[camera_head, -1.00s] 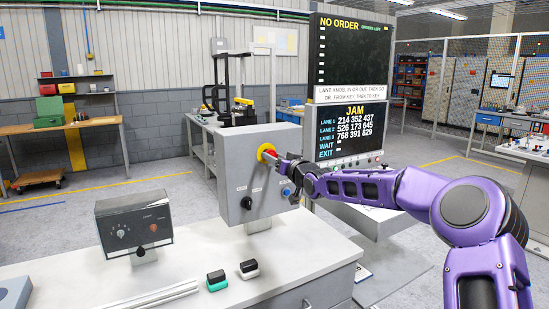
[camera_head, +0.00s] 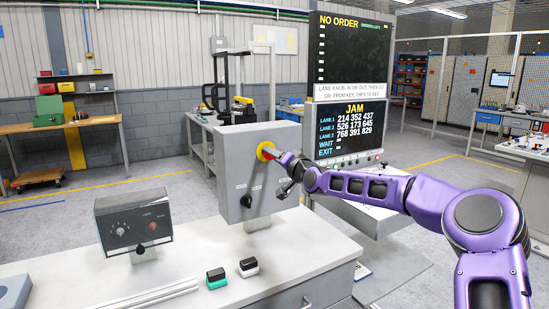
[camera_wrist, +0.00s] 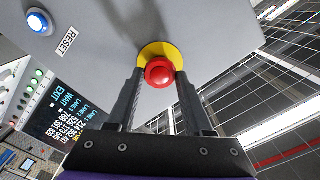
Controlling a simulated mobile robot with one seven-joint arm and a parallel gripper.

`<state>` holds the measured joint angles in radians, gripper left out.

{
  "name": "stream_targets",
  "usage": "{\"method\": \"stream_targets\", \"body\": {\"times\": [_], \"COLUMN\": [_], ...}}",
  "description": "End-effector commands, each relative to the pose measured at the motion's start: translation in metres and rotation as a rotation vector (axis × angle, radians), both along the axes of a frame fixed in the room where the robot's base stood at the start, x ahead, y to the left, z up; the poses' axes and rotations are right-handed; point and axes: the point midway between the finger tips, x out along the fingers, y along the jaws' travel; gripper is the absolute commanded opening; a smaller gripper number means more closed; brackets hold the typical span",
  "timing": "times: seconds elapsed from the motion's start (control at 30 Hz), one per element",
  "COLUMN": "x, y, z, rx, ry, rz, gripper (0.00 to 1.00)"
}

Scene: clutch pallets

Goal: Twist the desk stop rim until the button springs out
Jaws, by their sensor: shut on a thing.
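The desk stop is a red button (camera_wrist: 159,73) on a yellow collar (camera_wrist: 172,52), on the front of a grey box (camera_head: 238,160). In the head view the desk stop (camera_head: 265,151) is partly hidden by my gripper. My gripper (camera_wrist: 160,76) is shut on the desk stop, with one dark finger on each side of the red button in the wrist view. Any small gap between fingers and rim is too small to make out. I cannot tell from the views how far the button stands out.
A blue button (camera_wrist: 37,22) labelled RESET is on the same face. A black knob (camera_head: 246,201) sits lower on the box. A small control console (camera_head: 134,222) and two stamp-like objects (camera_head: 216,278) are on the white desk (camera_head: 190,265). A JAM screen (camera_head: 350,130) stands behind my arm.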

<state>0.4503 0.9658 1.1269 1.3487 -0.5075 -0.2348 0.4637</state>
Motion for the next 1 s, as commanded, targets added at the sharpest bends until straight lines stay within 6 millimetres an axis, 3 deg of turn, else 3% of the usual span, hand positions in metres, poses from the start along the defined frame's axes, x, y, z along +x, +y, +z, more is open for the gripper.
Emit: {"method": "stream_targets", "body": {"times": [0.4, 0.43, 0.6, 1.0], "x": [0.0002, 0.0002, 0.0001, -0.0042], "y": [-0.0002, -0.0002, 0.0000, -0.0036], "z": [0.0016, 0.0016, 0.0012, 0.0006], "rx": [0.009, 0.009, 0.008, 0.006], "ry": [0.002, 0.002, 0.003, 0.003], "rz": [-0.001, -0.001, -0.001, -0.001], "gripper": [0.00, 0.53, 0.82, 0.82]}}
